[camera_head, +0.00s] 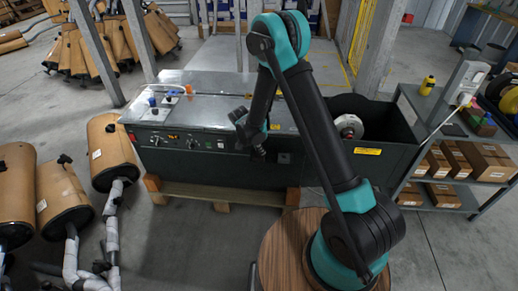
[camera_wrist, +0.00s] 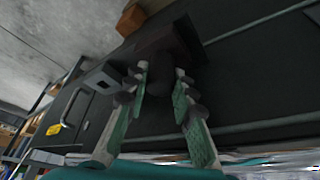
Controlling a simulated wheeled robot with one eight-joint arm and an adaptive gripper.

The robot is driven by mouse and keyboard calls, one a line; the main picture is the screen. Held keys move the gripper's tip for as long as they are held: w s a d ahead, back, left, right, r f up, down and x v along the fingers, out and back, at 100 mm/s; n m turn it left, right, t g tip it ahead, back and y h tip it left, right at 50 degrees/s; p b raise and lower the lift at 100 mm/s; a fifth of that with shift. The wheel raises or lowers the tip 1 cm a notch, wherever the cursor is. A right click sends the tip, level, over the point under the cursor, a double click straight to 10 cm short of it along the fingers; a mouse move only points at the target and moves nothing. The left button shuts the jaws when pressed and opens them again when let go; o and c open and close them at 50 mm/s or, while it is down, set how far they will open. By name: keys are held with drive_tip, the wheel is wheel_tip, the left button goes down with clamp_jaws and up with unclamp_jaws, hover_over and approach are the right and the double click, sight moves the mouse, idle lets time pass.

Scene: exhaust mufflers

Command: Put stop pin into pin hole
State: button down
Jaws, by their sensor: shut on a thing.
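My gripper (camera_head: 257,151) hangs at the front of the dark machine, just off its front panel. In the wrist view its two green-padded fingers (camera_wrist: 161,78) stand apart around a dark piece (camera_wrist: 165,45), which I take to be the stop pin. The fingers are shut on it. Its outline blends into the dark machine behind, so its tip and tilt are hard to tell. I cannot make out the pin hole in either view. A grey square fitting (camera_wrist: 101,80) on the machine front shows left of the fingers.
The machine (camera_head: 215,160) stands on wooden blocks, with knobs at its front left and an open bin at right. Wrapped mufflers (camera_head: 110,150) stand at left. A shelf (camera_head: 455,195) with cardboard boxes stands at right. Bare floor lies in front of the machine.

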drive_tip(key=shift+f, duration=0.1)
drive_tip(key=c, duration=1.2)
unclamp_jaws()
drive_tip(key=v, duration=1.2)
drive_tip(key=s+d+r+n+y, duration=0.1)
drive_tip(key=s+d+r+n, duration=0.1)
drive_tip(key=s+d+r, duration=0.45)
drive_tip(key=s+d+r+n+y, duration=0.1)
drive_tip(key=s+d+n, duration=0.15)
drive_tip(key=d, duration=0.75)
drive_tip(key=s+d+r+n, duration=0.2)
drive_tip(key=s+d+r, duration=0.25)
drive_tip(key=d, duration=0.35)
drive_tip(key=s+d+n, duration=0.1)
drive_tip(key=s, duration=0.2)
drive_tip(key=s+d+f+n, duration=0.1)
drive_tip(key=s+d, duration=0.1)
drive_tip(key=s, duration=0.2)
drive_tip(key=s+d+f+n+t+y, duration=0.1)
drive_tip(key=s, duration=0.2)
drive_tip(key=shift+s+d+f, duration=0.1)
drive_tip(key=shift+s+d, duration=0.3)
